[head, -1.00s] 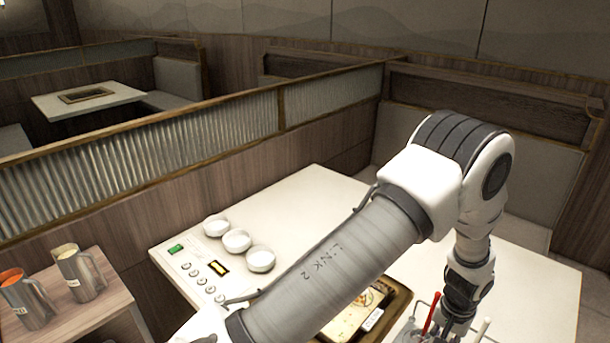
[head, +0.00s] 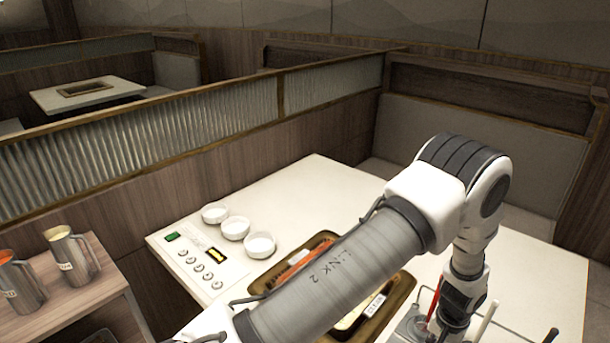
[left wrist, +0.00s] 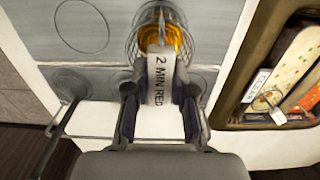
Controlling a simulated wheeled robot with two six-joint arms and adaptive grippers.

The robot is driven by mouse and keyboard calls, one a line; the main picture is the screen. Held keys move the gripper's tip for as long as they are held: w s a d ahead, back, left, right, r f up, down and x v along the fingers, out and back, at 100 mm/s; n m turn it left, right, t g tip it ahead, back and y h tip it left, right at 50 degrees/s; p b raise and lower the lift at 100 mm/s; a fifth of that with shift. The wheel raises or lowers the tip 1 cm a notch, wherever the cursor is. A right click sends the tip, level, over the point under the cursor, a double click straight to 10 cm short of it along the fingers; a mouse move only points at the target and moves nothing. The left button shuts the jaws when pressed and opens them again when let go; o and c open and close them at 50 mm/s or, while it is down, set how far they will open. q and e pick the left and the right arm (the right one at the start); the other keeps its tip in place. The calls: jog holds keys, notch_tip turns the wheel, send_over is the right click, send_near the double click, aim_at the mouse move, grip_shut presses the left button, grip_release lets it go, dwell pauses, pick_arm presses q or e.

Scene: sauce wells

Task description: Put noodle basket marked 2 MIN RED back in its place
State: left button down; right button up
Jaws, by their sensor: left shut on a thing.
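In the left wrist view my left gripper (left wrist: 158,92) is shut on the pale handle of the noodle basket (left wrist: 148,42), whose label reads 2 MIN RED. The wire basket with orange-yellow contents shows just beyond the fingertips, over a grey steel panel (left wrist: 108,62) with round outlines. I cannot tell how deep the basket sits relative to the panel. In the head view my left gripper (head: 455,322) points down at the front right of the table, and the basket there is hidden or too small to make out. My right gripper is not in view.
A brown-rimmed tray (head: 403,290) with boxed items stands left of the gripper, partly behind my arm. Thin handles, one red (head: 434,300) and one white (head: 488,318), stand close to the gripper. Three white bowls (head: 236,229) sit beside the control panel. The table's back is clear.

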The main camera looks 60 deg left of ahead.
pick_arm(q)
jog(key=shift+f, duration=0.3)
jog(key=shift+s, duration=0.1)
dwell(0.3)
jog(key=c, duration=0.9)
grip_release()
jog(key=shift+o, duration=0.3)
jog(key=o, duration=0.7)
jog(key=shift+o, duration=0.2)
notch_tip(320, 180, up, 11)
jog(key=p, duration=0.8)
